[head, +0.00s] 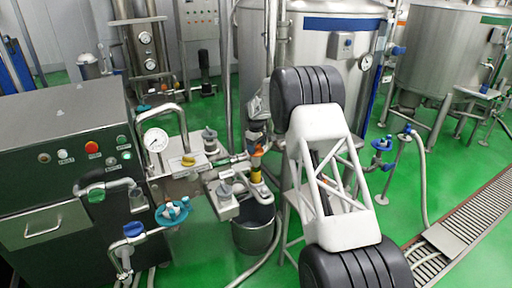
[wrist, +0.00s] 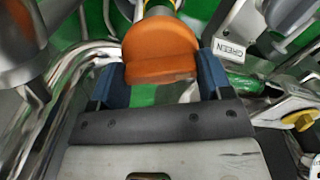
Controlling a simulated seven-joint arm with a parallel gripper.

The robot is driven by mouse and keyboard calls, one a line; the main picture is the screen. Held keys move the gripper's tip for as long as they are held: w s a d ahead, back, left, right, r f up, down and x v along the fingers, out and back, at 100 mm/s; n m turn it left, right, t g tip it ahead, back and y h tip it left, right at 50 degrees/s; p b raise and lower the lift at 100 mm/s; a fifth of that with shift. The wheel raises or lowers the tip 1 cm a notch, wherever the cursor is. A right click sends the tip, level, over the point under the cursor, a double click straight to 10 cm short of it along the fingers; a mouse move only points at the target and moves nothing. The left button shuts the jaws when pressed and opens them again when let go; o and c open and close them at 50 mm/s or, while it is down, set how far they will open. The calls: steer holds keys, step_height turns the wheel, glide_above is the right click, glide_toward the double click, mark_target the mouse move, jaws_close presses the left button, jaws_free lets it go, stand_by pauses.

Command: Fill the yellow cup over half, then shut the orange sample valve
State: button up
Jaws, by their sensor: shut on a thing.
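The orange sample valve handle (wrist: 160,48) sits between the two blue fingers of my gripper (wrist: 161,78) in the wrist view. My gripper is shut on it. In the head view a small orange part of the valve (head: 259,150) shows beside my arm, on the pipework. Just below it is a small yellow body with a dark band (head: 256,174), which looks like the yellow cup. Its inside and milk level cannot be seen. In the wrist view the handle hides what lies under it, and I cannot make out the cup there.
A grey bucket (head: 254,232) stands on the floor below the valve. Close around are a yellow handle (head: 188,160), a teal handwheel (head: 173,212) and a pressure gauge (head: 156,140).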

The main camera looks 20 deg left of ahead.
steer(key=shift+m, duration=2.7)
steer(key=o, duration=0.9)
steer(key=shift+r, duration=0.15)
steer(key=shift+r, duration=3.75)
